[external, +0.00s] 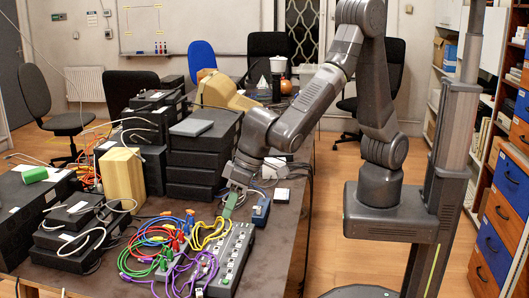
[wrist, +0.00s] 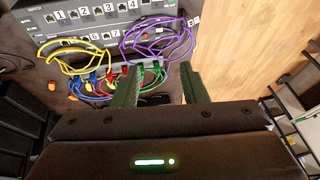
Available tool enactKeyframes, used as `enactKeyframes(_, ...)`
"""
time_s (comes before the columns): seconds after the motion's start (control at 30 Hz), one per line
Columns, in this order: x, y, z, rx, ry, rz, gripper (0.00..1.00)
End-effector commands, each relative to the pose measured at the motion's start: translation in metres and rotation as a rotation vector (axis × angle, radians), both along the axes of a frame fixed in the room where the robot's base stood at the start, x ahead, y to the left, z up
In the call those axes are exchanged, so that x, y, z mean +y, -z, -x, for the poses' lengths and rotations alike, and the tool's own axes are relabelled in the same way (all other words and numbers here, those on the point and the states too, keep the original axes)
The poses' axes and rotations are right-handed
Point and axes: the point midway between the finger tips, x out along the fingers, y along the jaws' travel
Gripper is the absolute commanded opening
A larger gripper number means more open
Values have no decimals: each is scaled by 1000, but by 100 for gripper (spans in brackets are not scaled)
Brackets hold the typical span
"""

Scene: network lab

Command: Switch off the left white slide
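My gripper (external: 232,198) is low over the middle of the table in the external view, pointing down. In the wrist view its two green fingers are apart with nothing held between them, so the gripper (wrist: 160,68) is open. A small white block (external: 281,195) with a dark mark lies on the table to the right of my gripper, past a blue device (external: 261,211). I cannot tell whether this block is one of the white slides. No white slide shows clearly in the wrist view, and its on or off position cannot be read.
A grey panel with numbered ports (external: 232,262) stands at the table's front, with purple, yellow, blue, red and green cables (external: 165,245) beside it. It also shows in the wrist view (wrist: 100,22). A wooden block (external: 122,178) and stacked black boxes (external: 203,150) stand to the left.

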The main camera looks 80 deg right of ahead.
Motion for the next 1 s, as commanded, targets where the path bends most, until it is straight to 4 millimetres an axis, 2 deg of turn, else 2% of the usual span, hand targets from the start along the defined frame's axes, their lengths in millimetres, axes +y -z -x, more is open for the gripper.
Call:
enactKeyframes(0.03, 0, 3, 1, -5, -22, 14, 29)
enactKeyframes(0.13, 0, 10, 5, -30, -122, 74, 10)
enactKeyframes(0.2, 0, 17, 8, -59, -236, 140, 0)
enactKeyframes(0.67, 5, 61, 35, -253, -1248, 740, 0)
enactKeyframes(1.0, 19, 86, 55, -324, -1999, 1217, 0)
